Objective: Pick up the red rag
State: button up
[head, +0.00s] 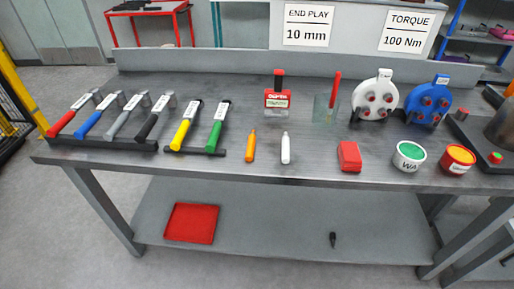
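A small red block-like bundle (349,156), which looks like a folded rag, lies near the front edge of the grey workbench top (320,160), right of centre. It sits between a white marker and a green-lidded tin, apart from both. A flat red square (192,223) lies on the bench's lower shelf at the left; I cannot tell whether it is cloth or a shallow tray. My gripper is not in view.
Several torque wrenches (120,118) lie at the left. A small dark object (333,239) lies below.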

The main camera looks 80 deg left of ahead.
aim_at(350, 160)
jog(key=u, duration=2.1)
jog(key=i+l, duration=0.2)
jog(key=i, duration=0.35)
jog(key=i+l+z, duration=0.1)
jog(key=i, duration=0.45)
jog(key=l, duration=0.1)
